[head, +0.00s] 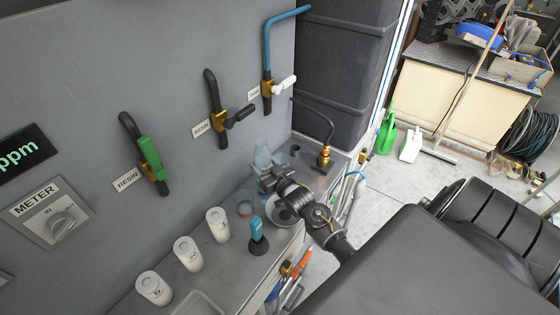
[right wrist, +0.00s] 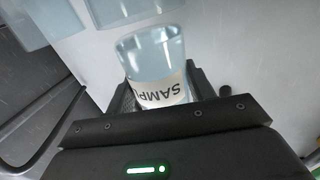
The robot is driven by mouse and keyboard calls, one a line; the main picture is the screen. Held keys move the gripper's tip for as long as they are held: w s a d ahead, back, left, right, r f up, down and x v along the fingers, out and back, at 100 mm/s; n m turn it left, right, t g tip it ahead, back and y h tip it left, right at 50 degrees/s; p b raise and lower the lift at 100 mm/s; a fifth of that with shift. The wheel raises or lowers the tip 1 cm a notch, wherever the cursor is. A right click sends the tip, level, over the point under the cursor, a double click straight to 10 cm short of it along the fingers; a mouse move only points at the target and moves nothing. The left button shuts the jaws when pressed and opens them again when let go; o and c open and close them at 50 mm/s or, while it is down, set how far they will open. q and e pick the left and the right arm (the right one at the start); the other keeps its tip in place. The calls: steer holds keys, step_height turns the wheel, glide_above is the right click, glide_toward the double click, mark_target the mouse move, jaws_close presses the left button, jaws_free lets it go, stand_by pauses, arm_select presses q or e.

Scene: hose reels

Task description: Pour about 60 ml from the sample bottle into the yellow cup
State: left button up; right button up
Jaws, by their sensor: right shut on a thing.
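The sample bottle (head: 263,155) is pale blue and translucent, held above the back of the grey counter. In the right wrist view the bottle (right wrist: 155,55) sits between the fingers, its white "SAMPL…" label partly hidden by the gripper. My right gripper (head: 268,180) is shut on it; the fingers also show in the right wrist view (right wrist: 160,100). The bottle looks roughly upright in the head view; its exact tilt is hard to tell. I see no clearly yellow cup. My left gripper is out of view.
Several white canisters (head: 188,253) line the counter. A blue-handled probe (head: 256,230) stands near a round grey dish (head: 284,216), partly behind my arm. A black hose with a brass fitting (head: 324,157) is at the counter's right end. Valves (head: 150,157) line the wall.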

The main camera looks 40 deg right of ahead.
steer(key=shift+s+d+r, duration=0.1)
steer(key=shift+r+m+p, duration=0.15)
steer(key=shift+m+p, duration=0.4)
steer(key=shift+m, duration=0.05)
steer(key=shift+d+r+m+g+p, duration=0.1)
steer(key=shift+r+m+g+p, duration=0.15)
steer(key=shift+m+p, duration=0.25)
steer(key=shift+d+m+g+p, duration=0.15)
steer(key=shift+m+g+p, duration=0.3)
steer(key=shift+m, duration=0.45)
steer(key=m, duration=0.1)
steer(key=d+m+p, duration=0.1)
steer(key=shift+w+m+g+y, duration=0.25)
steer(key=shift+m+g+y, duration=0.05)
steer(key=shift+a+f+m+p, duration=0.1)
steer(key=shift+m+p, duration=0.3)
steer(key=shift+m, duration=0.4)
steer(key=shift+s+a+f+m+g+y, duration=0.1)
steer(key=shift+a+f+m+g+y, duration=0.1)
steer(key=shift+a+m+g+y, duration=0.35)
steer(key=shift+m+p, duration=0.35)
steer(key=shift+m, duration=0.5)
steer(key=shift+s+f+m+g+y, duration=0.1)
steer(key=shift+m+g+y, duration=0.15)
steer(key=shift+m+y, duration=0.3)
